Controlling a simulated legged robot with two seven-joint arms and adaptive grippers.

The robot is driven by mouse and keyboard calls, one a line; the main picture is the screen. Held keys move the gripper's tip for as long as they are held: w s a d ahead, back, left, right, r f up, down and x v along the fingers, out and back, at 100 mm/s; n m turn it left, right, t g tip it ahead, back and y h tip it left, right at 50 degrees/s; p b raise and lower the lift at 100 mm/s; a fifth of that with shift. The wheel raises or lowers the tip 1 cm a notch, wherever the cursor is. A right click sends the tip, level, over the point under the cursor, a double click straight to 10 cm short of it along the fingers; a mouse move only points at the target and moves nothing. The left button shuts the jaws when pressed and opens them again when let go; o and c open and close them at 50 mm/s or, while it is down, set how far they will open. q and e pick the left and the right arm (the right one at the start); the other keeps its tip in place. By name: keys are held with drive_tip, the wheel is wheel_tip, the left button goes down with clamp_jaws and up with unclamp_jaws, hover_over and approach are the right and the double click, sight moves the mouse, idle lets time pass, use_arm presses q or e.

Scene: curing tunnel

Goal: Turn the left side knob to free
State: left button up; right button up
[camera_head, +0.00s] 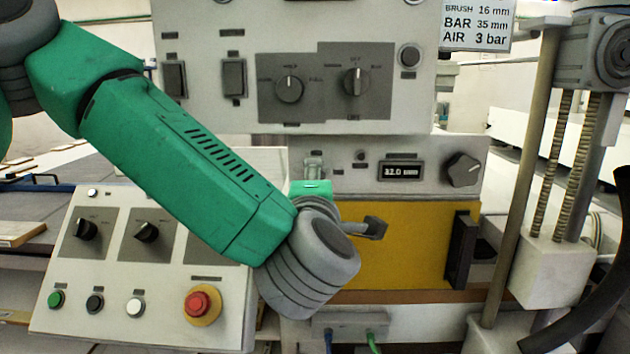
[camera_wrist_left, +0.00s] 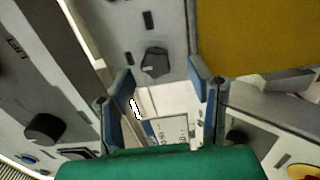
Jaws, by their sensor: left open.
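In the left wrist view, a dark faceted knob (camera_wrist_left: 155,62) sits on a grey panel beside a yellow panel. It shows between and beyond the fingertips of my left gripper (camera_wrist_left: 162,80). The fingers are apart, with nothing seen between their pads, and no touch on the knob shows. Which way the knob points is too small to read. In the head view my green left forearm and grey wrist cover part of the machine's front. The gripper's fingers are not clear there, and I cannot match this knob to one there. My right gripper is not in view.
A console (camera_head: 120,310) with two knobs, several buttons and a red button (camera_head: 201,304) stands at lower left. The upper panel has two knobs (camera_head: 288,88). A yellow panel (camera_head: 415,250) with a handle lies beyond my wrist. A post (camera_head: 520,180) stands at right.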

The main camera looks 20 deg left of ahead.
use_arm(q)
drive_tip(key=v, duration=0.8)
drive_tip(key=shift+s, duration=0.25)
drive_tip(key=shift+d, duration=0.1)
